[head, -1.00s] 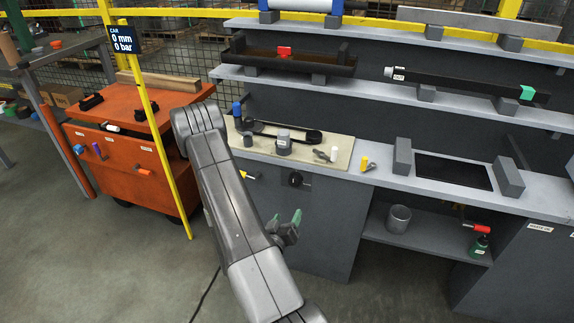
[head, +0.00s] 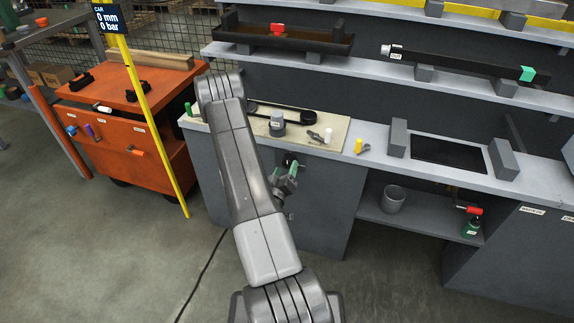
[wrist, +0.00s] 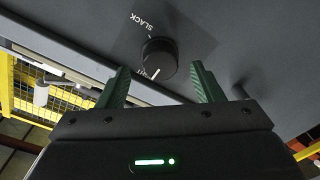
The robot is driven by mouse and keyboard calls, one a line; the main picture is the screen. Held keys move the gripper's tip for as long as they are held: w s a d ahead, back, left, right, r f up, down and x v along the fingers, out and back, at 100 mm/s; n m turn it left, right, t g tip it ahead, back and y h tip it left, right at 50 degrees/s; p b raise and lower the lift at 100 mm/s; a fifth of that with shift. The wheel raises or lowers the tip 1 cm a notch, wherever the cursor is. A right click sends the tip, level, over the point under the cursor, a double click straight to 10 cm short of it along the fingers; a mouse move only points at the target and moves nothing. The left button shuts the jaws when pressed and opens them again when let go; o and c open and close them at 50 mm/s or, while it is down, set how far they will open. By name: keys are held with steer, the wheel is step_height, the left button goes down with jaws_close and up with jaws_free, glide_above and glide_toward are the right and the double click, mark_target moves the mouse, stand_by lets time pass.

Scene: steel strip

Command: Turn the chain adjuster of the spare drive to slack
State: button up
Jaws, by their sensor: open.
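The chain adjuster is a round black knob (wrist: 158,55) on the grey front panel of the bench. The word SLACK is printed beside it, above it in the wrist view. A white pointer mark on the knob faces down in that view, toward a second label that is partly hidden. My gripper (wrist: 163,88) is open, its two green fingers to either side of the knob's lower edge and apart from it. In the head view the knob (head: 287,158) shows just above and behind my gripper (head: 287,174).
The bench top (head: 377,150) above the panel carries a board with a black looped belt or chain (head: 292,112). An orange cart (head: 115,140) and a yellow post (head: 150,115) stand at the left. A lower shelf (head: 410,222) holds a grey cup (head: 393,199).

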steer(key=shift+x, duration=1.45)
steer(key=shift+c, duration=0.4)
steer(key=c, duration=0.9)
